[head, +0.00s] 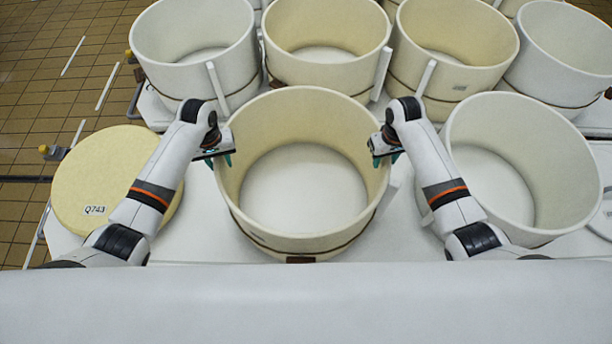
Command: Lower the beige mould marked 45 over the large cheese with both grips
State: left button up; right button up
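A beige round mould (300,109) stands open and empty on the white table, in the middle of the head view. No number 45 can be read on it. The large cheese (103,181) is a pale yellow disc with a label reading Q743, at the left. My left arm partly covers its right side. My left gripper (220,161) is at the mould's left rim and my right gripper (386,159) at its right rim. Each has teal fingertips spread apart, one on either side of the wall. Whether the fingers touch the wall cannot be seen.
A second round mould (585,215) stands close to the right. Several more moulds, such as the white one (160,45) and the cream one (480,50), crowd the back. Bare white table (195,235) shows between the cheese and the beige mould.

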pick_arm(q)
grip_shut()
pick_arm(e)
grip_shut()
pick_arm(q)
jog(key=shift+w+a+r, duration=0.1)
jog(key=shift+w+r, duration=0.05)
pick_arm(e)
jog(key=shift+w+d+r, duration=0.1)
jog(key=shift+r, duration=0.05)
dwell(0.8)
